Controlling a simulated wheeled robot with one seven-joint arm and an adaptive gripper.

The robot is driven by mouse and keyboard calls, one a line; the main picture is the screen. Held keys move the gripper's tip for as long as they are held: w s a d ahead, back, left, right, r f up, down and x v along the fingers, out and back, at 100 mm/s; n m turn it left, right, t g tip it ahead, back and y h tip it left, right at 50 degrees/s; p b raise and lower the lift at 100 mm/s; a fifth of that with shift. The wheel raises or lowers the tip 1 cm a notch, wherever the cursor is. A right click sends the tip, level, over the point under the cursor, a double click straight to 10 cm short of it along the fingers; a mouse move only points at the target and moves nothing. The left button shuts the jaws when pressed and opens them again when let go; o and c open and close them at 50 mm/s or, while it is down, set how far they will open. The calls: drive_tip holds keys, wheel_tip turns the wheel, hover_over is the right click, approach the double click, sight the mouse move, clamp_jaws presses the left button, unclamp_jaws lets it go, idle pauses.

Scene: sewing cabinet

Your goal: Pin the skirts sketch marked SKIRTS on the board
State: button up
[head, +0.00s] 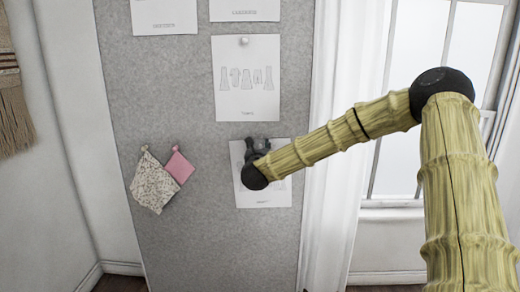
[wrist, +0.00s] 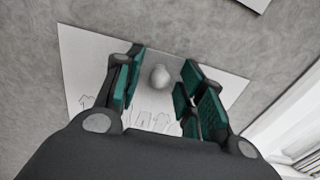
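A white sketch sheet (head: 281,198) is flat against the grey board (head: 185,90), low and right of centre. Its drawings and label are partly hidden by my arm and too small to read. In the wrist view the same sheet (wrist: 85,62) shows garment outlines. A pale round pin head (wrist: 160,77) shows near the sheet's upper edge. My gripper (wrist: 159,82) is in front of the sheet, its green-padded fingers apart on either side of the pin head, with gaps to both. In the head view my gripper (head: 257,150) covers the sheet's upper middle.
Another sheet (head: 246,95) with garment drawings hangs above, under a round pin (head: 243,41); its label is unreadable. Two more sheets are cut off at the top. A floral swatch (head: 152,184) and pink swatch (head: 179,167) hang left. A white curtain (head: 335,120) and window are right.

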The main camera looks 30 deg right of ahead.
drive_tip(key=v, duration=1.1)
drive_tip(key=shift+s+a, duration=0.15)
drive_tip(key=shift+s, duration=0.2)
drive_tip(key=s+a+f+n+g+y, duration=0.1)
drive_tip(key=s+a+f+n+y, duration=0.2)
drive_tip(key=a+f+n, duration=0.6)
drive_tip(key=s+a+f+n+g+y, duration=0.1)
drive_tip(key=s+a+f+n+y, duration=0.3)
drive_tip(key=f, duration=0.8)
drive_tip(key=s+a+f+n+g+y, duration=0.15)
drive_tip(key=a+f+n, duration=0.25)
drive_tip(key=f+n, duration=0.55)
drive_tip(key=s+a+f+n+g+y, duration=0.25)
drive_tip(key=s+a+f+n, duration=0.2)
drive_tip(key=s+f, duration=0.55)
drive_tip(key=s+a+f+n+g, duration=0.1)
drive_tip(key=s+f+n+g, duration=0.3)
drive_tip(key=s+f+n, duration=0.7)
drive_tip(key=s+a+f+n+g, duration=0.1)
drive_tip(key=s+f+n+g, duration=0.35)
drive_tip(key=s, duration=1.25)
wheel_tip(320, 180, up, 20)
drive_tip(key=p, duration=2)
drive_tip(key=shift+w+f, duration=0.2)
